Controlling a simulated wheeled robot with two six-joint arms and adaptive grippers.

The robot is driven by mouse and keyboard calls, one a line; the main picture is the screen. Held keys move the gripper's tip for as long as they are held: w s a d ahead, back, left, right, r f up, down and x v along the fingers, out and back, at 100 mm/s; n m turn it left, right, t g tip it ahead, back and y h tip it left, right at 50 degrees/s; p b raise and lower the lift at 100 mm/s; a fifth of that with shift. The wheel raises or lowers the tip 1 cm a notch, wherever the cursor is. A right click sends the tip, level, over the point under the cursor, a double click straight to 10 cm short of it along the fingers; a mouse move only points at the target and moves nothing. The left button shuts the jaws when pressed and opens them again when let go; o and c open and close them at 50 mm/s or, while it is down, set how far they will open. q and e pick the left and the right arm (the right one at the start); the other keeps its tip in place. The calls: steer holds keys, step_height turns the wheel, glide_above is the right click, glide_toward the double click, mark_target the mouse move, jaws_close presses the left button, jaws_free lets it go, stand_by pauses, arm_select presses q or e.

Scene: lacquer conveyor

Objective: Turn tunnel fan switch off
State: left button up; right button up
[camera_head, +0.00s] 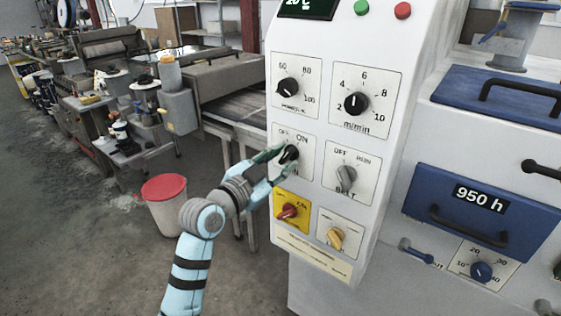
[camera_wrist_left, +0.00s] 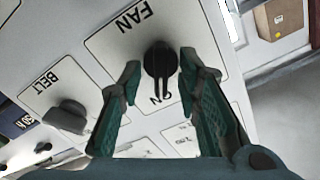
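The black fan switch knob (camera_head: 291,153) sits on a white plate on the control panel. In the left wrist view the knob (camera_wrist_left: 160,60) is under the word FAN, and its pointer is toward the ON label. My left gripper (camera_head: 282,161) is at this plate in the head view. In the left wrist view its green fingers (camera_wrist_left: 158,75) are open, one on each side of the knob, with a visible gap on both sides. The OFF label shows in the head view but is hidden in the left wrist view. My right gripper is in neither view.
The grey belt knob (camera_head: 346,176) is just right of the fan switch. A red knob (camera_head: 288,211) on a yellow plate and a yellow knob (camera_head: 336,238) are below. Two dials (camera_head: 288,88) (camera_head: 356,103) are above. A red-lidded bin (camera_head: 165,188) stands on the floor.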

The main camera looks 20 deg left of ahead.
arm_select(q)
jaws_close()
stand_by(0.3)
steer(key=n+p, duration=0.2)
steer(key=shift+r+n+p, duration=0.1)
steer(key=shift+n+p, duration=0.2)
steer(key=shift+p, duration=0.1)
steer(key=n+p, duration=0.2)
steer(key=shift+n, duration=0.3)
steer(key=n+p, duration=0.2)
steer(key=n, duration=0.1)
steer(key=shift+n+p, duration=0.3)
steer(key=shift+p, duration=0.05)
steer(key=shift+f+n+p, duration=0.2)
steer(key=shift+n+p, duration=0.65)
steer(key=shift+n, duration=0.75)
